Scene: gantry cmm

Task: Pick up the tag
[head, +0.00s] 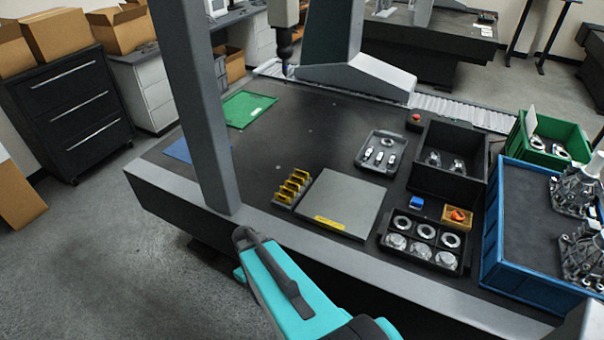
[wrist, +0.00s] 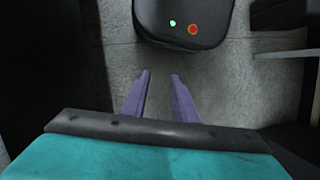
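Several yellow tag-like pieces (head: 293,184) stand in a row in a dark holder (head: 280,201) on the machine's dark table, left of a grey plate (head: 345,203). A flat yellow label (head: 329,223) lies on the plate's front edge. I cannot tell which of these is the tag. My gripper (wrist: 160,75) shows in the wrist view with two purple fingers apart and nothing between them. It points down toward the grey floor, away from the table top. In the head view my teal arm is at the front edge of the table, and the gripper itself is not visible there.
A grey column (head: 197,110) rises at the table's front left. Right of the plate are a tray of rings (head: 424,243), a small tray of metal parts (head: 382,153), a black bin (head: 448,160) and a blue crate (head: 525,238). A green mat (head: 248,109) lies at the left.

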